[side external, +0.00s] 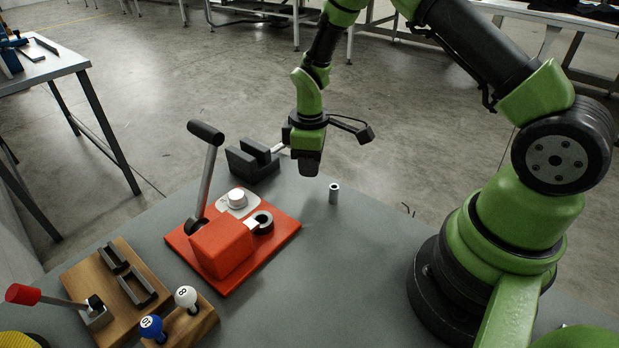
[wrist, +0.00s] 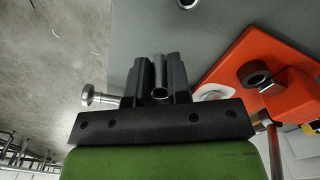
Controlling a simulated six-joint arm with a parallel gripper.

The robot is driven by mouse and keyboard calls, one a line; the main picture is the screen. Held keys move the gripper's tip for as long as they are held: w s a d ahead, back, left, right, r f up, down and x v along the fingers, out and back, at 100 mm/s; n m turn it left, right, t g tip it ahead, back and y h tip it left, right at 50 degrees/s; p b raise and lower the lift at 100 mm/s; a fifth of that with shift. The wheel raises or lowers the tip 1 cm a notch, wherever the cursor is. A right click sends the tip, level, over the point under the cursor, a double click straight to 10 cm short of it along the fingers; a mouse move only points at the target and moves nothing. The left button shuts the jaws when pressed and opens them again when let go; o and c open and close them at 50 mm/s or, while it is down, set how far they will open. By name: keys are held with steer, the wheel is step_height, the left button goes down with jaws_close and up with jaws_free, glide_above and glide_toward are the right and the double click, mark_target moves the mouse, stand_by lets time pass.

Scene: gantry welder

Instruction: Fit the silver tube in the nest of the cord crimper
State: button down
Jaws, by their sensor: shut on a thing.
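The cord crimper has a red base (side external: 288,235), a red block (side external: 221,247) and a raised lever with a black grip (side external: 206,132). A dark ring (side external: 262,222) and a pale round piece (side external: 236,199) sit on it; which one is the nest I cannot tell. My gripper (side external: 309,174) is above the table's far side, beyond and right of the crimper. In the wrist view its dark fingers (wrist: 155,80) are shut on a silver tube (wrist: 160,76). The tube's held end is hidden. The ring (wrist: 254,73) shows at right there.
Another small metal tube (side external: 334,194) stands upright on the table, right of my gripper. A black slotted block (side external: 252,161) sits behind the crimper. The table's middle is clear.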

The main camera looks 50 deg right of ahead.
mark_target(310, 189)
steer(key=shift+f, duration=1.9)
steer(key=shift+f, duration=0.15)
steer(key=c, duration=1.1)
jaws_free()
steer(key=shift+f, duration=0.1)
